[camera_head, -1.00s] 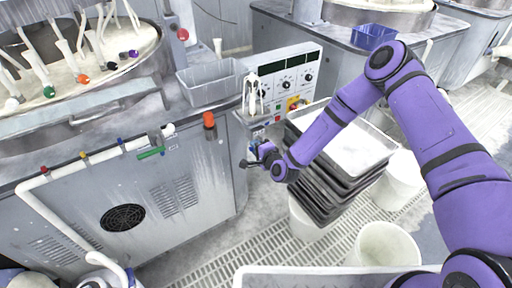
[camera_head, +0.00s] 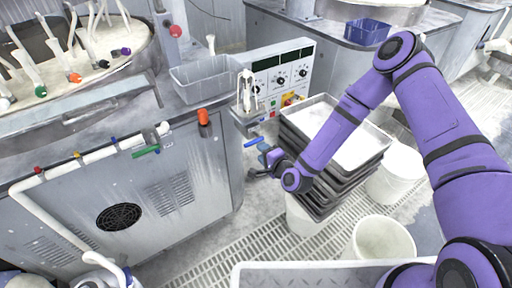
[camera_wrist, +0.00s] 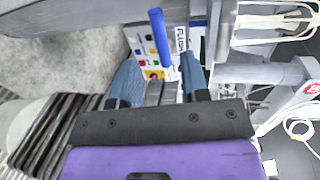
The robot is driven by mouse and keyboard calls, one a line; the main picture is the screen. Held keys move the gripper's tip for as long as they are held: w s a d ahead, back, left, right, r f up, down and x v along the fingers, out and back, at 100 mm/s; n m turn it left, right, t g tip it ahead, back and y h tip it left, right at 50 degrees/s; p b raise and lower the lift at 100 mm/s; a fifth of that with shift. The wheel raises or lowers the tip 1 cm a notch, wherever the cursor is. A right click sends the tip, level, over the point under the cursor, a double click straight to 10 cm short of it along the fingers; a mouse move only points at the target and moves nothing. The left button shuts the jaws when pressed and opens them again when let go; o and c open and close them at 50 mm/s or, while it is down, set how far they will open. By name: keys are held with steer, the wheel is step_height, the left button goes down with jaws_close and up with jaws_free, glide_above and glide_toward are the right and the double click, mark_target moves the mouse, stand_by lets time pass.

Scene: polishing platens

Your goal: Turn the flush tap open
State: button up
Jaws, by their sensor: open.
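A blue lever handle (camera_wrist: 158,38) stands beside a label reading "FLUSH" (camera_wrist: 181,40) in the wrist view; I take it as the flush tap. It also shows as a small blue bar (camera_head: 253,142) below the control box in the head view. My gripper (camera_wrist: 160,72) is open, with its two blue fingers apart and nothing between the tips. The lever lies just beyond the fingertips, in line with the gap. In the head view my gripper (camera_head: 265,152) is just below and right of the lever. The tap's body is not clearly seen.
A control panel (camera_head: 284,80) with dials stands above the tap. A stack of black trays (camera_head: 318,185) is right of my gripper, over white buckets (camera_head: 383,240). A green-handled valve (camera_head: 146,150) and an orange knob (camera_head: 203,117) are left, on the machine.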

steer(key=shift+v, duration=1.45)
steer(key=w+d+r+n+g+h, duration=0.1)
steer(key=w+d+r+n+g, duration=0.1)
steer(key=d+r+n, duration=0.35)
steer(key=w+d+r+n+g+h, duration=0.1)
steer(key=w+d+r+n+g, duration=0.15)
steer(key=r, duration=0.55)
steer(key=s+d+r+n+h, duration=0.1)
steer(key=s+d+r+h, duration=0.15)
steer(key=d+r, duration=0.4)
steer(key=s+d+r+n+h, duration=0.2)
steer(key=s+d+r, duration=0.1)
steer(key=r, duration=0.7)
steer(key=s+d+r+g, duration=0.1)
steer(key=s+d+r, duration=0.2)
steer(key=s, duration=0.6)
steer(key=s+d+r+g+h, duration=0.1)
steer(key=s+d+r, duration=0.2)
steer(key=s+r, duration=0.4)
steer(key=s+d+r+g+h, duration=0.1)
steer(key=s+d+r, duration=0.2)
steer(key=s, duration=0.9)
step_height(320, 180, up, 3)
steer(key=shift+d+f, duration=0.1)
steer(key=shift+d, duration=0.05)
